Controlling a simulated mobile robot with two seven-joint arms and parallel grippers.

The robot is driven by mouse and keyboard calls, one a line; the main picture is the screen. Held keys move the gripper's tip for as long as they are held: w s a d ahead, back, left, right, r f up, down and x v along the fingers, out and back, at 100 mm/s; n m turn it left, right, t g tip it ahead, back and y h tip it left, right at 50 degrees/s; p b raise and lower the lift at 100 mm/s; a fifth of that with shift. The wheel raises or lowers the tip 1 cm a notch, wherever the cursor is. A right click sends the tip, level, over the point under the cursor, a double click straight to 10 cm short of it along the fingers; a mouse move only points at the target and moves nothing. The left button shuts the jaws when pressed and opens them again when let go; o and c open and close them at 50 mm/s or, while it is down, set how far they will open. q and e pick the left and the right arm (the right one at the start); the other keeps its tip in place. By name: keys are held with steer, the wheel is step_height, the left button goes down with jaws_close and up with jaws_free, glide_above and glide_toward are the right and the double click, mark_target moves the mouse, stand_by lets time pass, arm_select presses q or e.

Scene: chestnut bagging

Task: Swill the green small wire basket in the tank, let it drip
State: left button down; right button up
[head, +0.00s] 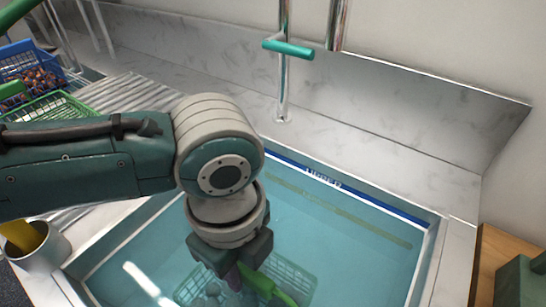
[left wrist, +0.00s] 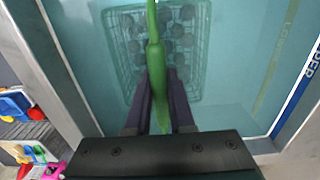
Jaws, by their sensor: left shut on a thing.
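The green small wire basket (head: 290,277) is in the water of the tank (head: 340,240), largely behind my left gripper in the head view. In the left wrist view the basket (left wrist: 198,60) holds many round dark things, seen blurred through the water. Its bright green handle (left wrist: 153,55) rises between the fingers of my left gripper (left wrist: 158,85), which is shut on it. In the head view my left gripper (head: 238,275) points down into the tank, and part of the handle (head: 262,285) shows beside it. My right gripper is not in view.
A tap with a teal lever (head: 288,48) stands behind the tank. At the left are a blue basket (head: 22,62) of brown chestnuts, a green basket (head: 60,105) and a ribbed draining surface (head: 125,92). A grey pot (head: 42,250) stands front left. A wooden surface (head: 495,255) lies right.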

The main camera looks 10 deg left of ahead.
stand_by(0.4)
arm_select(q)
steer(key=shift+s+d, duration=0.3)
steer(key=shift+d, duration=0.65)
steer(key=shift+w+a+p, duration=0.2)
steer(key=shift+a, duration=0.3)
steer(key=shift+w+a+p, duration=0.15)
steer(key=shift+a+p, duration=0.05)
steer(key=shift+a, duration=0.3)
steer(key=shift+d, duration=0.15)
steer(key=shift+s+d, duration=0.35)
steer(key=shift+d, duration=0.55)
steer(key=shift+a, duration=0.15)
